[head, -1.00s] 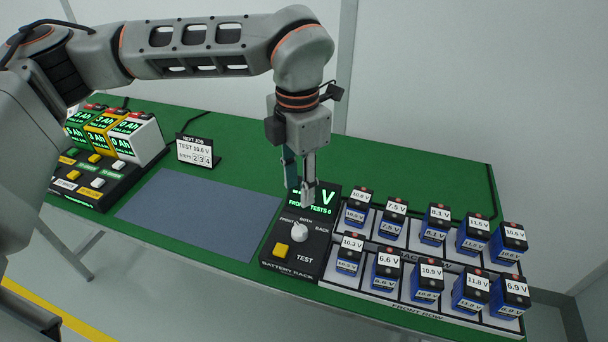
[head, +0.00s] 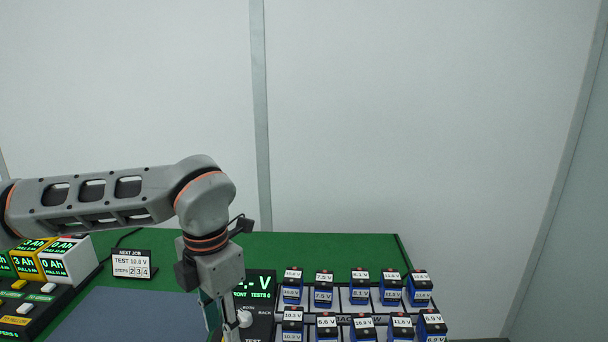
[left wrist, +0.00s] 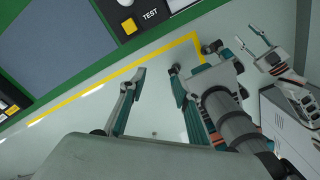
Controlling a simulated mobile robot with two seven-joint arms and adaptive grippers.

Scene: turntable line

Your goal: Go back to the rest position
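My left gripper (head: 220,316) points down beside the battery rack's test panel (head: 257,322), with its tips near the lower picture edge. In the left wrist view its two fingers (left wrist: 157,76) are apart with nothing between them, over the floor in front of the table. A second gripper, my right one (left wrist: 253,38), shows at the upper right of that view. Its two prongs are apart and empty. The head view does not show the right arm.
Two rows of labelled blue batteries (head: 361,295) stand at right on the green table (head: 330,247). A NEXT JOB sign (head: 131,265) stands at left, beside lit Ah blocks (head: 68,260). A grey-blue mat (head: 125,322) lies bare. The yellow test button (left wrist: 129,26) is near the table edge.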

